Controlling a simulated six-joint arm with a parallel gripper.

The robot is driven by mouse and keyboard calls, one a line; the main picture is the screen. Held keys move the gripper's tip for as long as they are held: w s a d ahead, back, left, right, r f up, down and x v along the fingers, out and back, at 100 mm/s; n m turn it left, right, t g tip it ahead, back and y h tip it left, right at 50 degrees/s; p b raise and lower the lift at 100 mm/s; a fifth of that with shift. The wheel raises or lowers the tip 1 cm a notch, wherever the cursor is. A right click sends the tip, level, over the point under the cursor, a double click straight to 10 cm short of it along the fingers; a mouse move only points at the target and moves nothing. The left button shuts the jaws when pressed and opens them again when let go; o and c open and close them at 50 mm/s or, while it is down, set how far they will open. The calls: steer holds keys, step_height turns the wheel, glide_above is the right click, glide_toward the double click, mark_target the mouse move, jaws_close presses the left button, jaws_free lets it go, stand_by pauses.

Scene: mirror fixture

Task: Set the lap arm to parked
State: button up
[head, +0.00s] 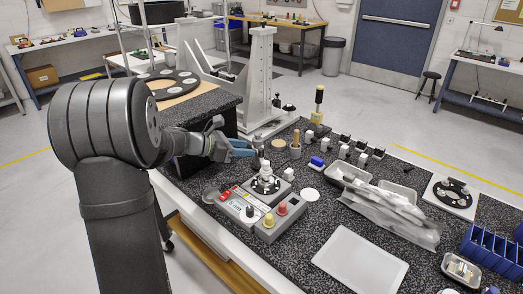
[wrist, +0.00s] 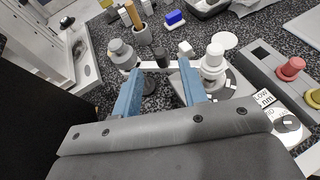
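My gripper (head: 245,150) has two blue fingers and hangs over the granite bench, just behind the small lap station (head: 266,184). In the wrist view the fingers of my gripper (wrist: 161,75) are spread apart with nothing held between them. A dark upright knob (wrist: 162,54) shows beyond the gap, and a grey stepped weight (wrist: 121,54) stands left of it. A white stepped post (wrist: 213,58) stands right of the right finger, over a black-and-white dial. Which of these parts belongs to the lap arm, and its setting, I cannot tell; the fingers hide part of the station.
A control box (head: 255,213) with red and yellow knobs stands in front of the station. A white upright fixture (head: 260,80) rises behind my gripper. A wooden-handled tool cup (head: 296,147), blue block (head: 317,161) and trays crowd the right. A white mat (head: 360,262) lies at front.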

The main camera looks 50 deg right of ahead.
mark_target(260, 149)
steer(key=x, duration=0.7)
steer(key=shift+d, duration=0.15)
jaws_close()
